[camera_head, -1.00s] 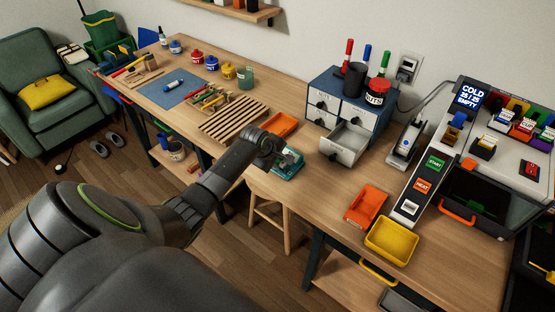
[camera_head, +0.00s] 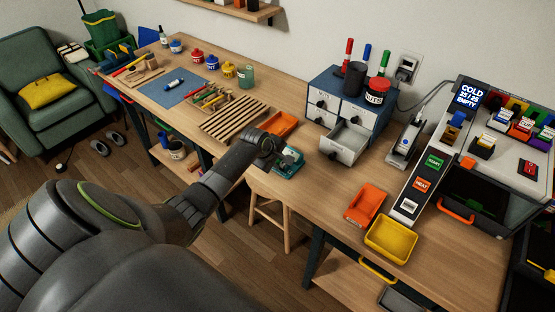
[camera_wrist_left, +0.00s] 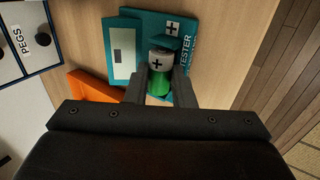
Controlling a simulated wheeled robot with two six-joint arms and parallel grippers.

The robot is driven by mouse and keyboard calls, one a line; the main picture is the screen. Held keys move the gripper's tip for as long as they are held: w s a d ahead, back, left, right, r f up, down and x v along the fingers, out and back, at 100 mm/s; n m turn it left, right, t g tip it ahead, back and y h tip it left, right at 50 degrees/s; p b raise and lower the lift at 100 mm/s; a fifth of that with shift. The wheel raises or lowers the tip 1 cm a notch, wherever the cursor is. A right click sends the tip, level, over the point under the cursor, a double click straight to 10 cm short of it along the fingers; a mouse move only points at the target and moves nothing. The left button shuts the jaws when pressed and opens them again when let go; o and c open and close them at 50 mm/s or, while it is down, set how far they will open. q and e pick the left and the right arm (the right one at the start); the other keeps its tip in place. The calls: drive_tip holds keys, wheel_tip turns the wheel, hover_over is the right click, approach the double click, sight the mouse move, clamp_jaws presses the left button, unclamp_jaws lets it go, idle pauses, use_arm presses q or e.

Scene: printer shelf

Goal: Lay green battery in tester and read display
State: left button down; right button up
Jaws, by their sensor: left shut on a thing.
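The teal battery tester (camera_head: 290,162) lies near the front edge of the workbench. In the left wrist view the tester (camera_wrist_left: 206,45) shows its lettering, plus marks and a blank-looking grey display (camera_wrist_left: 124,52). The green battery (camera_wrist_left: 159,86), with a pale end marked plus, is between the fingers of my left gripper (camera_wrist_left: 161,72), which is shut on it. The battery is over the tester's plus-marked end; I cannot tell whether it touches the cradle. In the head view my left gripper (camera_head: 272,154) partly covers the tester and hides the battery. My right gripper is not in view.
An orange tray (camera_head: 282,123) and a slatted wooden rack (camera_head: 232,122) lie behind and left of the tester. A blue drawer cabinet (camera_head: 375,105) with one open drawer (camera_head: 343,145) stands to the right. A stool (camera_head: 268,205) is below the bench edge.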

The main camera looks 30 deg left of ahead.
use_arm(q)
drive_tip(key=shift+s+f, duration=0.2)
drive_tip(key=shift+f, duration=0.1)
drive_tip(key=c, duration=1.2)
unclamp_jaws()
drive_tip(key=shift+f, duration=0.1)
drive_tip(key=shift+o, duration=0.2)
drive_tip(key=shift+s+d, duration=0.1)
drive_tip(key=shift+d, duration=0.05)
wheel_tip(320, 180, up, 2)
drive_tip(key=shift+r+p, duration=0.1)
drive_tip(key=shift+p, duration=1.15)
drive_tip(key=r+p, duration=0.5)
drive_tip(key=shift+w+r, duration=0.15)
drive_tip(key=shift+w, duration=0.15)
